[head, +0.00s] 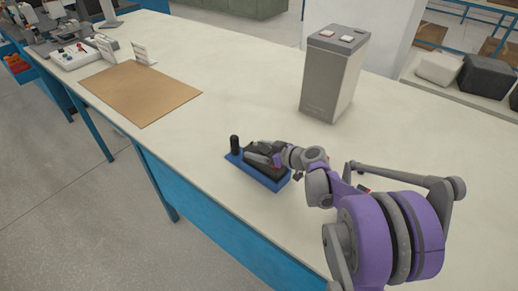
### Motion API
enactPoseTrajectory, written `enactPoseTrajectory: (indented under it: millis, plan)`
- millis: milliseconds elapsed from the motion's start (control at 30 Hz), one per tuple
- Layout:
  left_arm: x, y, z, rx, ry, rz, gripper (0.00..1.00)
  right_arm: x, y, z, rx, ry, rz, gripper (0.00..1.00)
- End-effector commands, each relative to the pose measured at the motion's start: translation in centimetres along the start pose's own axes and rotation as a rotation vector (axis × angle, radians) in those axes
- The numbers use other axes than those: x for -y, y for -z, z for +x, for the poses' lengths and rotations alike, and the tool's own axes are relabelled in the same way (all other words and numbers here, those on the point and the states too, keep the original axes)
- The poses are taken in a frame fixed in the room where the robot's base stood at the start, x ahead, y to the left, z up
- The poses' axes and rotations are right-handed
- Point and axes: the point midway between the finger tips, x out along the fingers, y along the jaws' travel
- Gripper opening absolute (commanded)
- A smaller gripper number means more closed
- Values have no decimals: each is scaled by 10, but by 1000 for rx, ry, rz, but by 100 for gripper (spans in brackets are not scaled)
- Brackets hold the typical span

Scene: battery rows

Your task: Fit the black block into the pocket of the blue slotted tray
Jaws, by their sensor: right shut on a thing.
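The blue slotted tray (282,184) lies on the white table near its front edge. A dark upright peg (235,145) stands at its left end. My right gripper (259,157) reaches in from the right and is low over the tray, shut on the black block (264,146). The block is partly hidden by the fingers and is at or just above the tray's middle. I cannot tell whether it sits in the pocket, which is hidden. My left gripper is not in view.
A tall grey box (330,85) with two buttons on top stands behind the tray. A brown mat (140,92) lies to the left, with a white control box (75,57) beyond it. The table around the tray is clear.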

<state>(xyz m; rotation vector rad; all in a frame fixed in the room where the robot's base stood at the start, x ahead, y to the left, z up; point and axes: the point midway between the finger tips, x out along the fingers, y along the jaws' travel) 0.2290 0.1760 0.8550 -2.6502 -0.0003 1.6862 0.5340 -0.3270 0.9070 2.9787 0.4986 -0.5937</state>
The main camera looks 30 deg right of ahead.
Motion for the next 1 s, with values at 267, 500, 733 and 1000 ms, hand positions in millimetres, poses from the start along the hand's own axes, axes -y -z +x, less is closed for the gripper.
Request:
enactPoseTrajectory:
  millis: [267, 500, 733, 1000]
  plan:
    - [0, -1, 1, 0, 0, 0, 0, 0, -2, 1, 0, 0, 0, 100]
    - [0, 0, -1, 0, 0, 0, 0, 0, 1, 0, 0, 0, 0, 100]
    - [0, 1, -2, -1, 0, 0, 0, -1, 0, -34, 1, -4, 1, 100]
    - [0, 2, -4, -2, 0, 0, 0, -1, 0, -92, 0, -4, 1, 100]
